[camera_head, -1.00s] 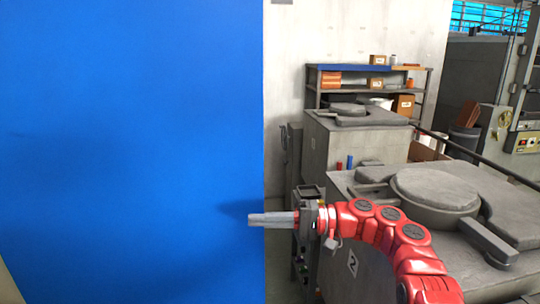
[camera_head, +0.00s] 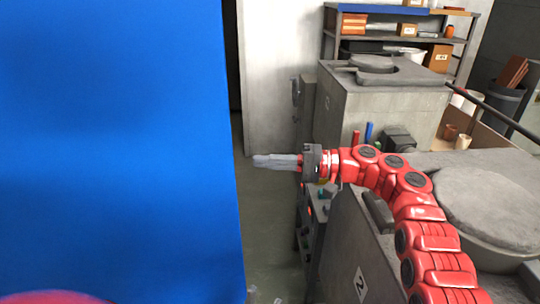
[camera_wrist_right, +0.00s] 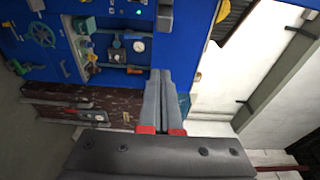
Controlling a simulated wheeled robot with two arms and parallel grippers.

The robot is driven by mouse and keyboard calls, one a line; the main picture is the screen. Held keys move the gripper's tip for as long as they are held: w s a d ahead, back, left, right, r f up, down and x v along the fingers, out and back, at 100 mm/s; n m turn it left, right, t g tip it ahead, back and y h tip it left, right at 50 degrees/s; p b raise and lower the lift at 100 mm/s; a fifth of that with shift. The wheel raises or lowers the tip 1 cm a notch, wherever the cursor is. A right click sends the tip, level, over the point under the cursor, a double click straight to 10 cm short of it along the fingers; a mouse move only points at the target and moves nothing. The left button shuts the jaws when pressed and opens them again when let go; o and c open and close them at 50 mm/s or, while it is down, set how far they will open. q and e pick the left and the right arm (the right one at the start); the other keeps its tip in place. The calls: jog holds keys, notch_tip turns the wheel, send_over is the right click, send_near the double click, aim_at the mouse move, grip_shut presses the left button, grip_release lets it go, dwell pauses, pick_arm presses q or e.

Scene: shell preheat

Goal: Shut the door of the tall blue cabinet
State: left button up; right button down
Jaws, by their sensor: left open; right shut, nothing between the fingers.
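A large flat blue panel (camera_head: 115,150) fills the left of the head view. It looks like the tall blue cabinet's door, but no hinge or handle shows, so I cannot tell how far it stands open. My right gripper (camera_head: 256,160) is shut and empty, pointing left, with its tips just right of the panel's right edge in the picture. I cannot tell whether they touch it. The shut fingers also show in the wrist view (camera_wrist_right: 160,78). There a blue surface (camera_wrist_right: 190,25) with a handwheel, pipes and gauges lies beyond them. A red part of my left arm shows at the bottom left; its gripper is out of frame.
A grey machine block (camera_head: 385,105) and a round-lidded grey unit (camera_head: 495,195) stand to the right, near my right arm. A shelf (camera_head: 410,45) with boxes is behind. A narrow strip of floor (camera_head: 265,225) lies between the panel and the machines.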

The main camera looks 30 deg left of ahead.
jog(key=p+x, duration=0.3)
jog(key=x, duration=0.4)
jog(key=s+d+p, duration=0.1)
jog(key=p, duration=0.1)
jog(key=s+d+p, duration=0.1)
jog(key=p, duration=0.1)
jog(key=shift+s+d+f+p, duration=0.1)
jog(key=shift+s+d+p, duration=0.15)
jog(key=shift+s+p, duration=0.15)
